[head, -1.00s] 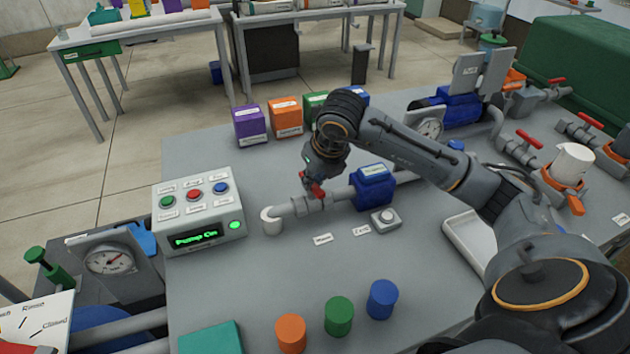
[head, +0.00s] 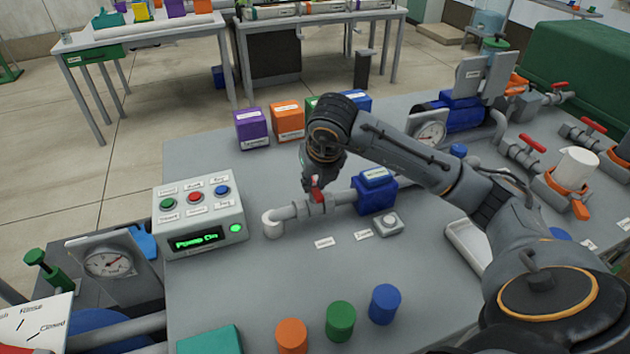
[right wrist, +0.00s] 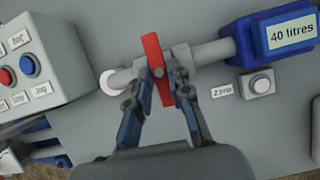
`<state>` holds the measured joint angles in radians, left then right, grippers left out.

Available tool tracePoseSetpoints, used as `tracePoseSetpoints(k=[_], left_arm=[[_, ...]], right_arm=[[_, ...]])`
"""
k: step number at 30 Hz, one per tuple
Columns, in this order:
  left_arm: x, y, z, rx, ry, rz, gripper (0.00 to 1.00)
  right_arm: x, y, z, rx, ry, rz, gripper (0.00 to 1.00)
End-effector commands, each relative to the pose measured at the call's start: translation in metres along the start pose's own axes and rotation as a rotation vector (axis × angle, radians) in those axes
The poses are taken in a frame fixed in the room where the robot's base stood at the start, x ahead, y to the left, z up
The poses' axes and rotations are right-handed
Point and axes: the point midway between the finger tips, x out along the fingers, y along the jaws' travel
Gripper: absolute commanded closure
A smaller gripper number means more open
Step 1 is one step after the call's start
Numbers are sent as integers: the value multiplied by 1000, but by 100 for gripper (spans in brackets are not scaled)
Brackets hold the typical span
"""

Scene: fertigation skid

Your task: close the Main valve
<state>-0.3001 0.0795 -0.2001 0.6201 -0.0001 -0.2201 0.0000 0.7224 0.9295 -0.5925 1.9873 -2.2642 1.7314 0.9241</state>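The Main valve's red handle (head: 317,195) sits on the grey pipe on the table, left of the blue flow meter box. In the right wrist view the red handle (right wrist: 156,58) lies crosswise to the pipe. My right gripper (head: 309,185) reaches down to the handle from above. In the right wrist view its two fingers (right wrist: 166,72) are drawn in close on either side of the handle and appear shut on it. The fingers hide part of the valve body. A small label, seemingly "Main" (head: 326,243), lies in front of the pipe. My left gripper is not in view.
The control box (head: 198,215) with a "Pump On" display stands left of the pipe. The blue meter (head: 376,192), reading "40 litres" in the wrist view, and a Zero button (head: 389,222) are on the right. Several coloured boxes stand behind; coloured cylinders stand in front.

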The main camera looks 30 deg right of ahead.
Motion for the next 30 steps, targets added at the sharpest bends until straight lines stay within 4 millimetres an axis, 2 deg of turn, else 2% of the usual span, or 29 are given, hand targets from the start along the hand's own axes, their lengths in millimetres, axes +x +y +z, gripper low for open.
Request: tracePoseSetpoints(k=[1,2,11,14,17,24,30], left_arm=[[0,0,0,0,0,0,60],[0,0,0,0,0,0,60],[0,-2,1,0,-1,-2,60],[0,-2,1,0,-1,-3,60],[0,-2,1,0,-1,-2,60],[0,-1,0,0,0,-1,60],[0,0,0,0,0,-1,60]], right_arm=[[0,0,0,0,-1,0,67],[0,0,0,0,-1,0,61],[0,0,0,-2,0,0,60],[-6,0,1,-3,-2,1,60],[-20,0,1,-3,-4,1,60],[-72,0,2,-2,-6,2,60],[-106,0,1,-2,-5,2,60]])
